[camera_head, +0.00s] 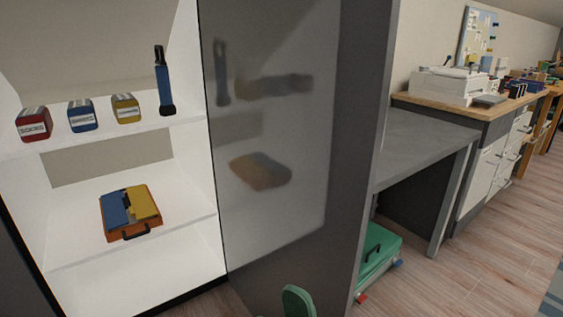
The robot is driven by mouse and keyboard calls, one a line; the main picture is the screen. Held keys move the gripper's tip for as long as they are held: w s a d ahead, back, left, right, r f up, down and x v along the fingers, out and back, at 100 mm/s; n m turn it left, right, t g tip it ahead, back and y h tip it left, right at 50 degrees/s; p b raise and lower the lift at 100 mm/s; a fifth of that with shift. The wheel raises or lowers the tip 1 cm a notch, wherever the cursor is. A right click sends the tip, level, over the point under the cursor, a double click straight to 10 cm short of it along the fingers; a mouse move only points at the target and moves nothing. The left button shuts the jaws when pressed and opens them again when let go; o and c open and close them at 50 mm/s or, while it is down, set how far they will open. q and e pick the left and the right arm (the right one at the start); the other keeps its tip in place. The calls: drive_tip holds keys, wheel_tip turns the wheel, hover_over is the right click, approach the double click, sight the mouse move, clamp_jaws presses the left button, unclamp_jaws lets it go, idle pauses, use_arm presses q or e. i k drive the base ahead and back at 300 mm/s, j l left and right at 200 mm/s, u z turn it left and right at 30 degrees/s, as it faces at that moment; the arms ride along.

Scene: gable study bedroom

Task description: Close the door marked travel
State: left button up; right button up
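A tall cabinet (95,148) stands open on the left, with white shelves inside. Its grey door (270,130) stands swung out to the right of the opening, its glossy inner face blurrily mirroring the shelf contents. No travel marking is visible on this face, so I cannot tell from a label which door it is. Neither of my grippers is in view.
Small labelled boxes (83,115), a flashlight (163,84) and an orange case (130,212) are on the shelves. A rounded green object (298,302) is low before the door. Right are a grey table (425,142), green suitcase (378,256) and clear wooden floor (480,255).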

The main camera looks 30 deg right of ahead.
sight(297, 90)
drive_tip(key=k+l+u, duration=0.1)
drive_tip(key=l, duration=0.3)
drive_tip(key=k+l+u, duration=0.1)
drive_tip(key=l, duration=0.3)
drive_tip(key=k+l+u, duration=0.1)
drive_tip(key=l, duration=0.25)
drive_tip(key=k+l, duration=0.2)
drive_tip(key=l, duration=0.15)
drive_tip(key=k+l+u, duration=0.15)
drive_tip(key=l, duration=0.25)
